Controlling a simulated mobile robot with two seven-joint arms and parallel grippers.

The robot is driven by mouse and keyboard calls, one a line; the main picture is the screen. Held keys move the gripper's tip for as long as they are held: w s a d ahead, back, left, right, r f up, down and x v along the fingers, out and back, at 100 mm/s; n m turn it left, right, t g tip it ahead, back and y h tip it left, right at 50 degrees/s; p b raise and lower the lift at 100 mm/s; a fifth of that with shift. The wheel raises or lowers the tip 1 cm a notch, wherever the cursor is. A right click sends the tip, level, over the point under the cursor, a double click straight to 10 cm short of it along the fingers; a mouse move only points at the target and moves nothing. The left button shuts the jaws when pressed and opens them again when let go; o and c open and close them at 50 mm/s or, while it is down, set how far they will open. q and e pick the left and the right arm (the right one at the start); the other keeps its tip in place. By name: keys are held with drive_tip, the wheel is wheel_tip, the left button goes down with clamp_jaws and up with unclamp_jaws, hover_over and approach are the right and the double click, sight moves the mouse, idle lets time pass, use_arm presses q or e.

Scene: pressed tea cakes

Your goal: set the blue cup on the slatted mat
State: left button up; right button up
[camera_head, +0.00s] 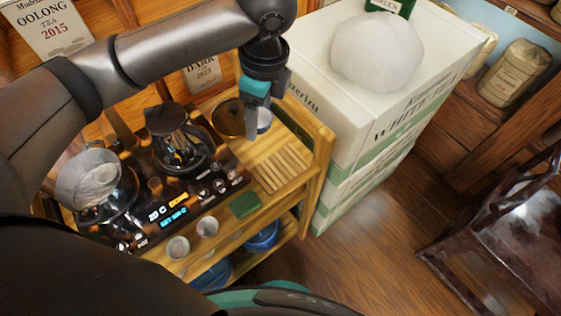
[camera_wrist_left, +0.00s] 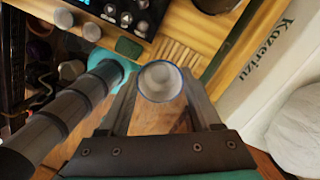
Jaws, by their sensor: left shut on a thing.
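My left gripper (camera_head: 257,100) is shut on the blue cup (camera_head: 265,119), of which only part shows beside the fingers in the head view. In the left wrist view, the cup (camera_wrist_left: 160,80) is upright between the two fingers, white inside with a blue rim, and looks empty. The slatted mat (camera_head: 283,169) is a pale wooden patch of slats at the right of the tea stand; it also shows beyond the cup in the left wrist view (camera_wrist_left: 178,54). The cup is apart from the mat's visible slats. I cannot identify my right gripper in either view.
A glass kettle (camera_head: 178,140) and a strainer on a pot (camera_head: 92,178) stand on the black panel. Two small cups (camera_head: 207,227) and a green block (camera_head: 244,205) sit at the stand's front. A round brown-lidded vessel (camera_head: 229,118) is behind the mat. White boxes (camera_head: 350,120) rise at right.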

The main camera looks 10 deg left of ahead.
sight(269, 173)
use_arm(q)
drive_tip(key=m, duration=0.1)
drive_tip(key=m+p, duration=0.1)
drive_tip(key=m, duration=0.3)
drive_tip(key=shift+w+d+t, duration=0.25)
drive_tip(key=shift+d+t, duration=0.05)
drive_tip(key=shift+d, duration=0.05)
drive_tip(key=m+p, duration=0.1)
drive_tip(key=m, duration=0.2)
drive_tip(key=shift+w+d, duration=0.15)
drive_tip(key=shift+f, duration=0.15)
drive_tip(key=shift+m, duration=0.3)
wheel_tip(269, 173, down, 20)
drive_tip(key=b, duration=0.4)
drive_tip(key=o, duration=1.1)
drive_tip(key=shift+f, duration=0.15)
drive_tip(key=shift+c, duration=0.2)
wheel_tip(269, 173, up, 12)
drive_tip(key=s+d+p, duration=0.1)
drive_tip(key=p, duration=0.1)
drive_tip(key=shift+r+p, duration=0.2)
drive_tip(key=shift+p, duration=0.2)
